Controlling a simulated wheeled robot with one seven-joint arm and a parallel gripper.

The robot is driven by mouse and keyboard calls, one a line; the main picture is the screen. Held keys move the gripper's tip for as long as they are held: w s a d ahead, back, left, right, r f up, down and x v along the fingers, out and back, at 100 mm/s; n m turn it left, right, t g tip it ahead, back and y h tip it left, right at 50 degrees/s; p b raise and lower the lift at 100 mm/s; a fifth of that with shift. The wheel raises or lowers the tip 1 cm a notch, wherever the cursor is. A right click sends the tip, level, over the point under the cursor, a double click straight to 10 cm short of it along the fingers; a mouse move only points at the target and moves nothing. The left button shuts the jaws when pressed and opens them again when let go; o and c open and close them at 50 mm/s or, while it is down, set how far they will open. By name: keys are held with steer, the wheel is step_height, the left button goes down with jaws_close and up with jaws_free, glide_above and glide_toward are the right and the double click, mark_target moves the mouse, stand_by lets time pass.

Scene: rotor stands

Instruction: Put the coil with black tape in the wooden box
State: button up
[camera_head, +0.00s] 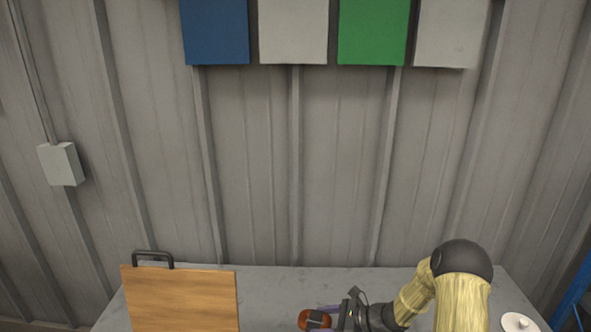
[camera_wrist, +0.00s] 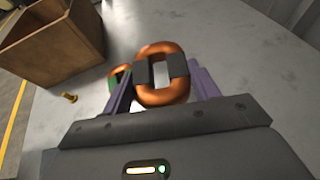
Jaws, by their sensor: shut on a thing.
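A copper-coloured coil with black tape (camera_wrist: 162,97) is between the purple fingers of my gripper (camera_wrist: 164,92) in the wrist view. My gripper is shut on it. In the head view, the coil (camera_head: 303,319) shows at the bottom edge, partly cut off, at the tip of my gripper (camera_head: 330,309). The wooden box (camera_wrist: 58,42) stands at the upper left of the wrist view, apart from the coil. In the head view, a wooden panel (camera_head: 182,298) with a black handle stands at the left; I cannot tell how it joins the box.
A second copper coil with green tape (camera_wrist: 114,80) lies just behind my left finger, partly hidden. A small brass piece (camera_wrist: 69,97) lies on the grey table (camera_wrist: 222,38) between box and gripper. A white round part (camera_head: 518,323) sits at the table's right. A ribbed wall stands behind.

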steer(key=s+d+m+t+h+p, duration=0.1)
steer(key=s+d+m+t+p, duration=0.2)
steer(key=s+d, duration=0.4)
steer(key=s+t, duration=0.1)
steer(key=s, duration=0.1)
steer(key=shift+s+d+m+h+p, duration=0.15)
steer(key=shift+s+m+h+p, duration=0.15)
steer(key=shift+s+m, duration=0.1)
steer(key=m+t+h, duration=0.4)
steer(key=m, duration=0.1)
steer(key=shift+h, duration=0.3)
steer(key=shift+w, duration=0.15)
